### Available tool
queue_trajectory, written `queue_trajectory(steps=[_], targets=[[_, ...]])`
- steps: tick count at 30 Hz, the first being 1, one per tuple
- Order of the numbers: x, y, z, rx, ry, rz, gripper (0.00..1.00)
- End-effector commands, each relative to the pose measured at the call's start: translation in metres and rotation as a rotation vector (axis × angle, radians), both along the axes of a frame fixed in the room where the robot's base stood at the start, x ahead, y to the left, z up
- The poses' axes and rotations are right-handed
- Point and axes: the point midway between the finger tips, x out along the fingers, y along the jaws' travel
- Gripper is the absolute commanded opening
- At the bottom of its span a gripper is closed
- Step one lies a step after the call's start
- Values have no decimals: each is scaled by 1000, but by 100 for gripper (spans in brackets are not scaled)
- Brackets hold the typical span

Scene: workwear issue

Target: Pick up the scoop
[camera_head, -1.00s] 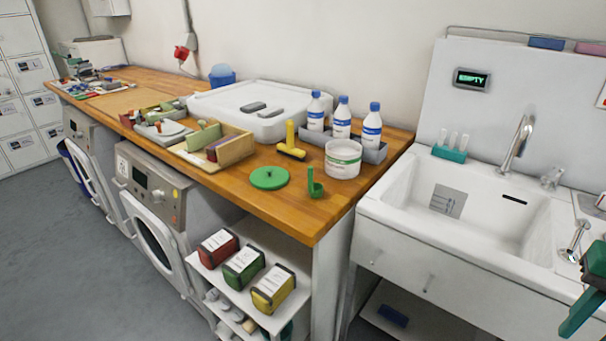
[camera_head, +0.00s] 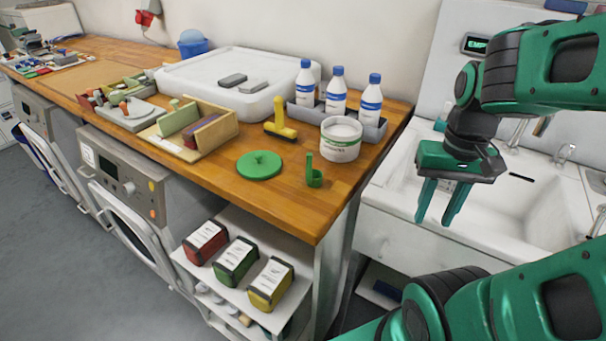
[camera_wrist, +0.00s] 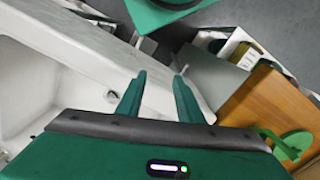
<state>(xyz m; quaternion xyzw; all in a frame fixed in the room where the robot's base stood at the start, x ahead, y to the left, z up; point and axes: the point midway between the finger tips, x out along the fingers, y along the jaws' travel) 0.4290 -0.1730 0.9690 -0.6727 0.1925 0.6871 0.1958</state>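The scoop (camera_head: 314,177) is a small green cup with an upright handle. It stands on the wooden counter (camera_head: 285,212) near its right front corner, between the round green lid (camera_head: 259,165) and the white tub (camera_head: 341,139). My gripper (camera_head: 436,222) is to the right of the scoop, over the front of the sink, pointing down. Its two green fingers are apart with nothing between them. In the wrist view the fingers (camera_wrist: 158,95) are also apart and empty, with the sink edge and floor beyond.
Bottles in a grey tray (camera_head: 374,131) stand behind the tub. The white sink (camera_head: 385,207) is right of the counter. Red, green and yellow packs (camera_head: 268,283) sit on the shelf below. The counter front by the scoop is clear.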

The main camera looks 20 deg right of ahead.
Motion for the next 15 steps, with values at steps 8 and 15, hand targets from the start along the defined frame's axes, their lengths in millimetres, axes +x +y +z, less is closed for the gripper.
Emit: queue_trajectory(steps=[8,15], targets=[[4,2,15,-4,-16,77,33],[112,55,71,-13,-17,629,33]])
